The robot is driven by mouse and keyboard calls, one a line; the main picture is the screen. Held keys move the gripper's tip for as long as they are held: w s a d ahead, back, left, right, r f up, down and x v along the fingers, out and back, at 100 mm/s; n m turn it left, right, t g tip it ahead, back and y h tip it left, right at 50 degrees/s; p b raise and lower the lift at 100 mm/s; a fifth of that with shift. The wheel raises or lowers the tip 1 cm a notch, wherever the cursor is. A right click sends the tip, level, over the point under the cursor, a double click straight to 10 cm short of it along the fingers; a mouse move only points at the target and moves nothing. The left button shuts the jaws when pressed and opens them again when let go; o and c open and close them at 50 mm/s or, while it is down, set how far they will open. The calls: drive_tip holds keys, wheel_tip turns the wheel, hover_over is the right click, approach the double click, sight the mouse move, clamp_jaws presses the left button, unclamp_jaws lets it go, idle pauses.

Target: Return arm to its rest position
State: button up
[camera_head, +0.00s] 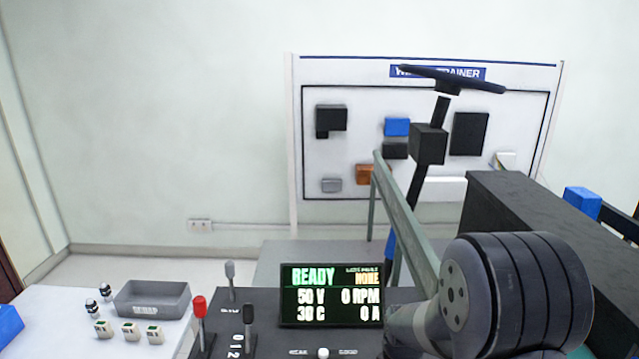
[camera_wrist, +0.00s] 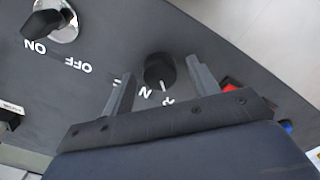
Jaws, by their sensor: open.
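My gripper (camera_wrist: 160,88) shows in the wrist view with its two fingers spread apart and nothing held between them. It is over a dark control panel (camera_wrist: 95,35). A round black knob (camera_wrist: 160,70) with a white pointer line lies between the fingers in the picture; I cannot tell whether they touch it. Part of the lettering beside the knob is hidden by the fingers. In the head view a large dark joint of my arm fills the lower right, and the gripper itself is out of that view.
A key-like switch (camera_wrist: 50,25) sits by ON and OFF lettering. The head view shows a display (camera_head: 331,294) reading READY, a red-topped lever (camera_head: 199,310), a grey bin (camera_head: 152,298) on a white table, a steering wheel (camera_head: 452,80), a green-grey rail (camera_head: 405,215) and a wall board (camera_head: 340,90).

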wheel_tip(320, 180, up, 10)
wheel_tip(320, 180, down, 10)
drive_tip(key=shift+f, duration=0.15)
drive_tip(key=shift+m, duration=0.3)
drive_tip(key=m+p, duration=0.1)
drive_tip(key=m, duration=0.3)
drive_tip(key=m+p, duration=0.2)
drive_tip(key=m, duration=0.2)
drive_tip(key=shift+m, duration=0.3)
drive_tip(key=m+p, duration=0.1)
drive_tip(key=m, duration=0.3)
drive_tip(key=shift+r+p, duration=0.2)
drive_tip(key=shift+p, duration=0.1)
drive_tip(key=m+p, duration=0.2)
drive_tip(key=m, duration=0.2)
drive_tip(key=shift+m, duration=0.4)
drive_tip(key=shift+r, duration=0.35)
